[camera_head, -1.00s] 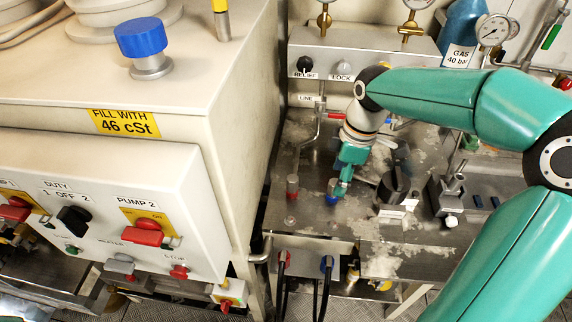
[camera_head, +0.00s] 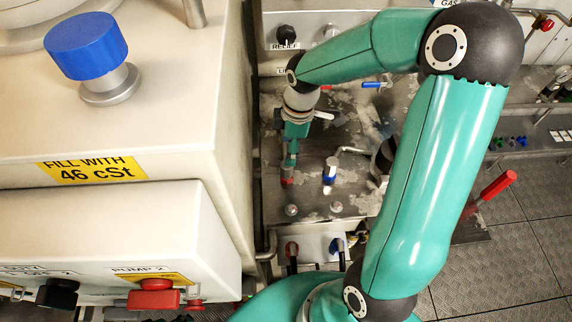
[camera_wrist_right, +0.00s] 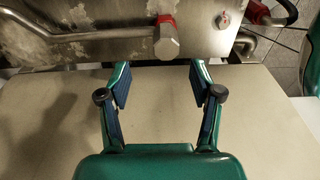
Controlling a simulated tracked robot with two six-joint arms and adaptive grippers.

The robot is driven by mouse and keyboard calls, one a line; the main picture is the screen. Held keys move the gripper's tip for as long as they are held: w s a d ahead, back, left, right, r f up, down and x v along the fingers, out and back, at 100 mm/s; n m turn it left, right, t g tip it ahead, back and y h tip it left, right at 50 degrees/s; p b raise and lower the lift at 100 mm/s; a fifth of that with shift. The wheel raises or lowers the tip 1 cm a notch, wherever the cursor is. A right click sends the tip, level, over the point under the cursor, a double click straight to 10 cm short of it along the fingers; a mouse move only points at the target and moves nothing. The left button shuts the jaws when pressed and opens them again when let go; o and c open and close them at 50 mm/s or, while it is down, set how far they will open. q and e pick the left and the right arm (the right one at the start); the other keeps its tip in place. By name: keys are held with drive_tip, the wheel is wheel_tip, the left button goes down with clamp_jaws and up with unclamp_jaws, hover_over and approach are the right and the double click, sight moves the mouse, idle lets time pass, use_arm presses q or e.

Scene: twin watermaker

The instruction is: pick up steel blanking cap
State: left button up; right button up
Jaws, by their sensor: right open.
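A short steel piece with a red band (camera_head: 287,181) stands on the bench, directly below my right gripper (camera_head: 289,163). It also shows in the right wrist view (camera_wrist_right: 166,40), just beyond the open fingertips. My right gripper (camera_wrist_right: 160,72) is open, with nothing between its fingers. A similar steel piece with a blue band (camera_head: 330,172) stands to its right. Two small round steel parts, one on the left (camera_head: 291,210) and one on the right (camera_head: 336,207), sit nearer the bench's front edge. I cannot tell for sure which piece is the steel blanking cap. My left gripper is not in view.
The cream cabinet (camera_head: 222,130) rises close on the left of the gripper. A bent steel pipe (camera_wrist_right: 100,34) runs beside the red-banded piece. A panel with red and blue hose fittings (camera_head: 315,243) is below the bench's front edge. A red-handled lever (camera_head: 495,190) is at right.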

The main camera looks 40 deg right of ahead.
sight(287, 167)
drive_tip(key=shift+a+f+p, duration=0.15)
drive_tip(key=shift+a+f, duration=0.05)
drive_tip(key=shift+f, duration=1.1)
drive_tip(key=shift+a+f+p, duration=0.1)
drive_tip(key=shift+a+f, duration=0.05)
drive_tip(key=shift+f, duration=1.1)
drive_tip(key=shift+a+f+p, duration=0.15)
drive_tip(key=shift+a+f, duration=0.05)
drive_tip(key=shift+f, duration=1.1)
clamp_jaws()
